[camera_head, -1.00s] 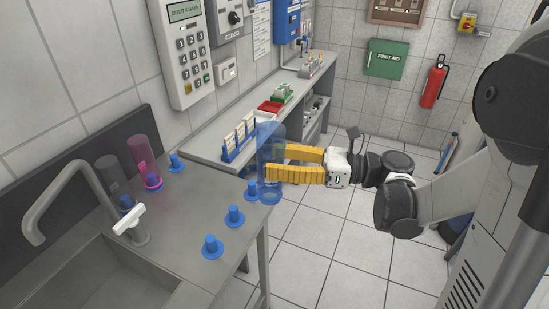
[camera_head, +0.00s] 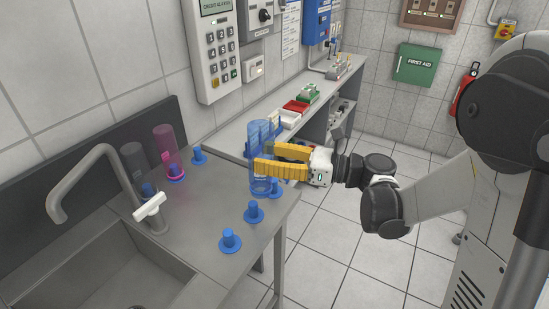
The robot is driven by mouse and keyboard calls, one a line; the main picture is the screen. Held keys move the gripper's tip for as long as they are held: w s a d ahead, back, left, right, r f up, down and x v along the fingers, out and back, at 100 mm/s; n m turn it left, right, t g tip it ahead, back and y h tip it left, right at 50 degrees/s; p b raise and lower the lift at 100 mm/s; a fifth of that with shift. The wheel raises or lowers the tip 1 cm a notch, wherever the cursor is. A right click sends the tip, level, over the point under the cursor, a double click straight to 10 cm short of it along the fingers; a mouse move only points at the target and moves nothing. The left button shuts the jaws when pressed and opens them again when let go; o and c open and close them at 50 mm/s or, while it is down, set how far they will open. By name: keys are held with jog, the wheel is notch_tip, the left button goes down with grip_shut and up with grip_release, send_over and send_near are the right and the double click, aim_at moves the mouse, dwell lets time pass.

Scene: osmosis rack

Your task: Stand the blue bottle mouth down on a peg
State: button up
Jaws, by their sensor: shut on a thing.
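The blue bottle (camera_head: 261,134) is see-through and upright in the head view, over the bench's right edge area. My gripper (camera_head: 262,160) has yellow fingers shut on the bottle's middle from the right. The bottle's lower end is just left of a blue peg (camera_head: 277,188) and partly overlaps it in the picture. Whether it touches the bench, and which end is the mouth, I cannot tell. Two free blue pegs stand nearer, the middle one (camera_head: 253,213) and the nearest one (camera_head: 230,241). Another free peg (camera_head: 199,156) stands towards the wall.
A pink bottle (camera_head: 165,142) and a grey bottle (camera_head: 131,160) stand on pegs at the back left. A tap (camera_head: 100,152) and sink (camera_head: 110,270) are at left. Red and green trays (camera_head: 294,107) lie on the shelf behind.

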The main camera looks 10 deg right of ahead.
jog(key=shift+w+a+f+b, duration=0.4)
jog(key=shift+f+b, duration=0.1)
jog(key=shift+f, duration=0.1)
jog(key=shift+w+a+f+b, duration=0.25)
jog(key=shift+a+f+b, duration=0.2)
jog(key=shift+f+b, duration=0.15)
jog(key=shift+w+a+f+b, duration=0.35)
jog(key=shift+a+f+b, duration=0.1)
jog(key=shift+f, duration=0.2)
jog(key=shift+d+f, duration=0.2)
jog(key=shift+b, duration=0.35)
jog(key=shift+f, duration=0.3)
jog(key=shift+f+b, duration=0.1)
jog(key=shift+b, duration=0.25)
jog(key=shift+f+b, duration=0.65)
jog(key=shift+f, duration=0.15)
